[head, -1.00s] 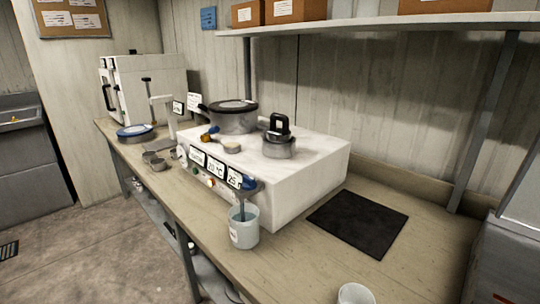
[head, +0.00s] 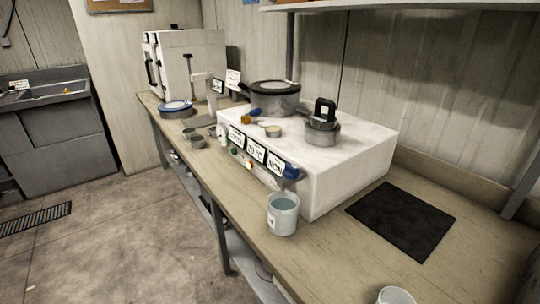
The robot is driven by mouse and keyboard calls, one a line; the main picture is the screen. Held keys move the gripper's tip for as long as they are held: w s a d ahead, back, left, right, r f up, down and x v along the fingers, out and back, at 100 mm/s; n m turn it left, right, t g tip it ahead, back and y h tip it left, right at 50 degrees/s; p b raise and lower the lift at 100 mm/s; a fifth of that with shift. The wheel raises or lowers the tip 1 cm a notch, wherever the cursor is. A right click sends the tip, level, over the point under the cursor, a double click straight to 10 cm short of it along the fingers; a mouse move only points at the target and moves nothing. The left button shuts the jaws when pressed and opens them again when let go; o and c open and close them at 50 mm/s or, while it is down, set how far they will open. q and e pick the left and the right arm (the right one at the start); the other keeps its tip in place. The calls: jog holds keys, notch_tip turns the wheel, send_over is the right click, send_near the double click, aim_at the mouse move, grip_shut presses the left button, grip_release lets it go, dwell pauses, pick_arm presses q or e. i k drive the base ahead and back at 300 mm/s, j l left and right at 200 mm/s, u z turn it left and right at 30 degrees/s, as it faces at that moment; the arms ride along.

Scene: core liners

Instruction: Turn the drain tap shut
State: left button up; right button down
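A blue tap handle (head: 291,172) sits at the near front corner of the white bench unit (head: 350,172), beside its row of labels. I take it for the drain tap; its spout is too small to make out. A pale beaker (head: 283,220) stands on the bench below it with bluish liquid inside. No stream shows between tap and beaker. Neither of my grippers is in view.
A lidded pot (head: 275,102), a smaller pot with a black handle (head: 322,135) and a small brass-coloured piece with a blue end (head: 251,116) are on the unit. A black mat (head: 402,220) lies to the right. A white cup (head: 396,296) stands at the near edge.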

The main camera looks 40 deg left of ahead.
aim_at(291, 171)
jog(key=i+j+u, duration=0.1)
jog(key=j+u, duration=0.15)
jog(key=u, duration=0.25)
jog(key=i+j+u, duration=0.15)
jog(key=u, duration=0.35)
